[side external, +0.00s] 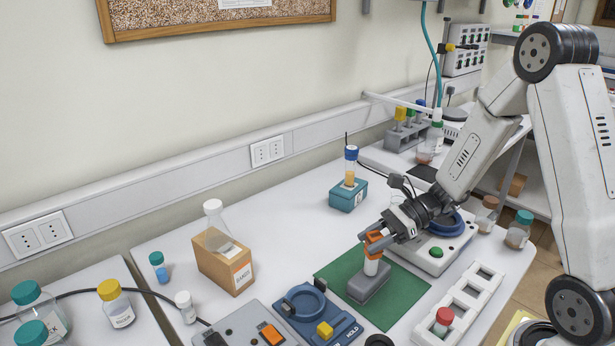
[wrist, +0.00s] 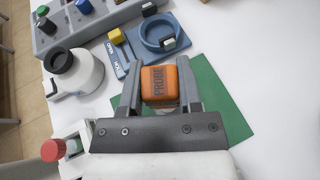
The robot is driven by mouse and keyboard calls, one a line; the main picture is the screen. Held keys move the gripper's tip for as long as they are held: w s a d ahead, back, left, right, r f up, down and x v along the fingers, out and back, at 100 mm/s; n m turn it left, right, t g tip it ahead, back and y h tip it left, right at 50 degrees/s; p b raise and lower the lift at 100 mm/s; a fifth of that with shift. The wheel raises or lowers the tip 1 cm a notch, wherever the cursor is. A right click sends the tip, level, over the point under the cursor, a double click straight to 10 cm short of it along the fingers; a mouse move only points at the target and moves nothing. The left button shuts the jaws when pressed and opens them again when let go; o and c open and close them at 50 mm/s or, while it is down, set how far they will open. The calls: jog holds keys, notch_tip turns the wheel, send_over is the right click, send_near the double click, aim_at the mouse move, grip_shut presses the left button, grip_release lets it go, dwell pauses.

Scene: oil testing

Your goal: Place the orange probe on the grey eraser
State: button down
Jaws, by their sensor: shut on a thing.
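The probe has an orange head (side external: 376,240) marked PROBE and a white lower body. It is roughly upright over the grey eraser (side external: 368,287), which lies on a green mat (side external: 410,296). The probe's lower end meets the eraser's top in the side external view; I cannot tell whether it rests there or hangs just above. My gripper (side external: 374,238) is shut on the orange head. In the wrist view the probe (wrist: 158,84) sits between the two fingers of my gripper (wrist: 159,80) and hides most of what is below.
A blue holder marked HOLD (side external: 314,310) stands left of the mat. A white rack (side external: 462,302) with a red-capped vial is to the right. A device with a green button (side external: 437,253) stands behind. A cardboard box (side external: 222,262) is at the left. The table behind the mat is mostly free.

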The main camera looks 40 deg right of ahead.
jog(key=shift+f, duration=0.1)
jog(key=shift+c, duration=1.4)
grip_release()
jog(key=shift+d+r, duration=0.1)
jog(key=shift+r, duration=0.1)
jog(key=v, duration=1.2)
